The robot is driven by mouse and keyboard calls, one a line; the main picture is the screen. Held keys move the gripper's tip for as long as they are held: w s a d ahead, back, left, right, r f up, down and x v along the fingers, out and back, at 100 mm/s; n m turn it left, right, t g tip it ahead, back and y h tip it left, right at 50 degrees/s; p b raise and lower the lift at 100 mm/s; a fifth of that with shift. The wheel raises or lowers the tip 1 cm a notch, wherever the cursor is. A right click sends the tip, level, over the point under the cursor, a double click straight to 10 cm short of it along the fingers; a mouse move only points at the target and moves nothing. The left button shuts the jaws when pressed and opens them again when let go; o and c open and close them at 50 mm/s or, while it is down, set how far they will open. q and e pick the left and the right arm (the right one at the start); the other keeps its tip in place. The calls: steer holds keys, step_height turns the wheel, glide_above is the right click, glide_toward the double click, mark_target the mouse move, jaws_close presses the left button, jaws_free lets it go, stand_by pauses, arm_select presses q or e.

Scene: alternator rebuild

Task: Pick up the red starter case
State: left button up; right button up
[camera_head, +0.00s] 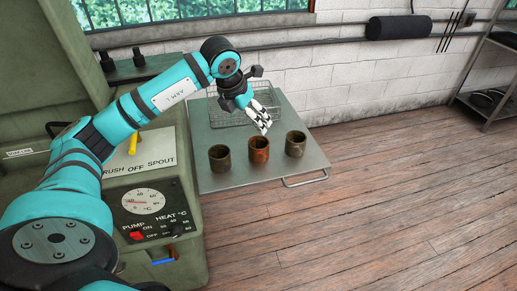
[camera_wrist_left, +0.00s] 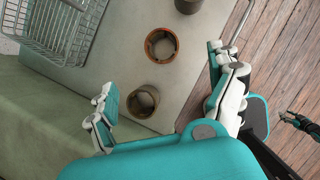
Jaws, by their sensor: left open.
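The red starter case (camera_head: 259,150) is a reddish-brown open cup shape, upright on the grey metal tray (camera_head: 230,178), in the middle of three similar cases. In the left wrist view the red case (camera_wrist_left: 148,45) shows from above with its open mouth up. My left gripper (camera_head: 263,122) is open and empty, just behind and above the red case in the head view. In the left wrist view its fingers (camera_wrist_left: 162,78) are spread wide, with the red case beyond the fingertips. A small dark and teal part at that view's right edge looks like my right gripper (camera_wrist_left: 298,122); its jaws are unclear.
Brown-grey cases stand close to the left (camera_head: 220,158) and right (camera_head: 295,144) of the red one. A wire basket (camera_head: 228,117) sits behind them on the tray. A green washer cabinet (camera_head: 185,220) borders the tray at left. Wood floor (camera_head: 400,200) is clear at right.

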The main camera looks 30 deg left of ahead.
arm_select(q)
steer(key=p, duration=0.2)
glide_toward(259, 145)
steer(key=shift+d+f, duration=0.7)
steer(key=shift+f, duration=0.35)
steer(key=p+x, duration=0.1)
steer(key=x, duration=0.1)
steer(key=p+x, duration=0.1)
steer(key=x, duration=0.2)
steer(key=shift+s, duration=0.25)
steer(key=shift+w+f, duration=0.1)
steer(key=shift+f, duration=0.15)
steer(key=c, duration=1.8)
steer(key=shift+r, duration=0.1)
